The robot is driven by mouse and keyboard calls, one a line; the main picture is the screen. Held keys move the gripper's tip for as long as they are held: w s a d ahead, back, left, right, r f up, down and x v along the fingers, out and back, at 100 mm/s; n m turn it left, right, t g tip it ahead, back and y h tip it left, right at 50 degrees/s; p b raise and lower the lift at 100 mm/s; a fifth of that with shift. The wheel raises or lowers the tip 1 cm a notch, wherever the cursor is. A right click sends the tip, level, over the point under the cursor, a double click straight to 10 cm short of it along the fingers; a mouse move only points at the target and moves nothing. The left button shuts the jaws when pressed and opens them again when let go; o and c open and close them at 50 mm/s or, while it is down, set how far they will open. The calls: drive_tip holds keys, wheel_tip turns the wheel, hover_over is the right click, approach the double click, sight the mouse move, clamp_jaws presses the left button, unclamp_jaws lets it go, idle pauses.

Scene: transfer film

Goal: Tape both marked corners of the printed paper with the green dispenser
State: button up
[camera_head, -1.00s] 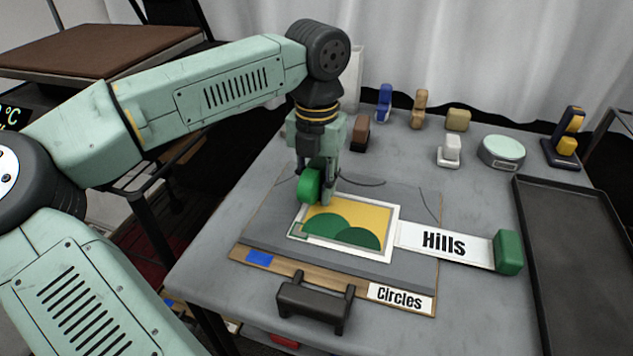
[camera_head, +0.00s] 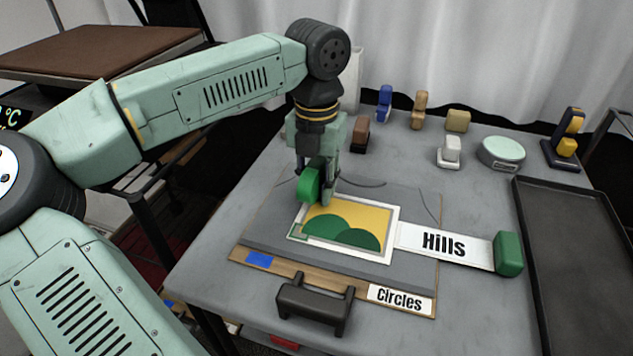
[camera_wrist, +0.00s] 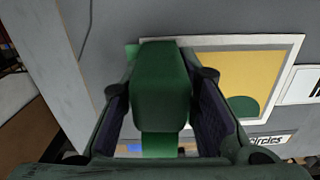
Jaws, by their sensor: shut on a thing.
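My gripper (camera_head: 319,190) is shut on the green dispenser (camera_head: 309,185), which also fills the middle of the wrist view (camera_wrist: 162,88) between the two fingers. It holds the dispenser at the upper left edge of the printed paper (camera_head: 393,238). The paper shows green hills on a yellow ground inside a white border. My gripper and the dispenser hide part of the upper left corner. I cannot tell whether the dispenser touches the paper.
The paper lies on a grey board (camera_head: 420,275) with a "Circles" label (camera_head: 400,297) and a dark handle (camera_head: 315,303). A "Hills" strip (camera_head: 443,244) ends at a green block (camera_head: 508,254) on the right. Several small objects line the back; a dark tray (camera_head: 580,260) is at right.

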sight(315, 163)
drive_tip(key=shift+r+p, duration=2.05)
drive_tip(key=shift+r, duration=1.3)
drive_tip(key=shift+a+f, duration=0.1)
